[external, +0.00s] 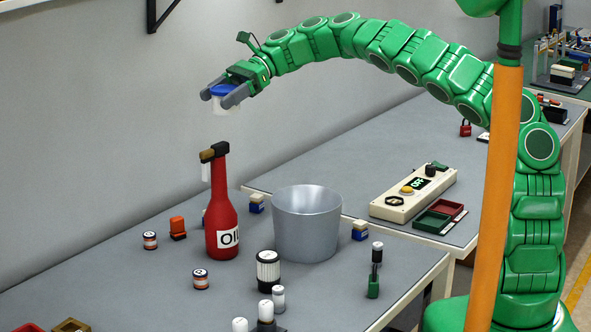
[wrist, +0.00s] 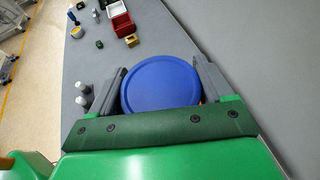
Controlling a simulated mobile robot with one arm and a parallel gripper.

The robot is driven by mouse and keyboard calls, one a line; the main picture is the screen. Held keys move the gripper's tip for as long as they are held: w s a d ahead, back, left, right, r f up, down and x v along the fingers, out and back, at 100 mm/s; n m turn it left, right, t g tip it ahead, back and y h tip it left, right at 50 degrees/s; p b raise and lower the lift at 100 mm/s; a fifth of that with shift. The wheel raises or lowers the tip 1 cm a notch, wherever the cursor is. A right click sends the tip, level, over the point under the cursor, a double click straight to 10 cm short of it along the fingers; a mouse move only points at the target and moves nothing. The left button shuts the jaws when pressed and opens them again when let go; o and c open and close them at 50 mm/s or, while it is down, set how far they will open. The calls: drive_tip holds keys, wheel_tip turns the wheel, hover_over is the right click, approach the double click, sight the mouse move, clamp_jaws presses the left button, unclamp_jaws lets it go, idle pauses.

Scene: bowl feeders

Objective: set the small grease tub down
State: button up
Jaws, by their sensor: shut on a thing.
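The small grease tub (external: 221,106) has a pale body and a blue lid. My gripper (external: 217,97) is shut on it, one grey finger on each side, and holds it high above the table, over the red oil bottle's area. In the wrist view the round blue lid (wrist: 160,83) fills the space between the fingers and hides the tub's body. The tub looks roughly upright in the external view. The grey table (external: 110,270) is well below it.
A red oil bottle (external: 221,215) stands tall on the table, beside a grey metal bucket (external: 306,225). A control box (external: 412,193) sits behind. The table's left part has bare room.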

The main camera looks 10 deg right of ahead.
drive_tip(key=w+d+n+g, duration=0.1)
drive_tip(key=w+d, duration=0.1)
drive_tip(key=d, duration=0.4)
drive_tip(key=shift+h, duration=0.3)
wheel_tip(320, 180, down, 32)
drive_tip(key=shift+f, duration=0.15)
idle(0.9)
drive_tip(key=o, duration=0.8)
drive_tip(key=shift+f, duration=0.1)
drive_tip(key=shift+o, duration=0.2)
drive_tip(key=shift+w+d+r, duration=0.2)
drive_tip(key=shift+d+r, duration=0.05)
drive_tip(key=v, duration=1.1)
drive_tip(key=shift+w+d, duration=0.1)
drive_tip(key=shift+d, duration=0.05)
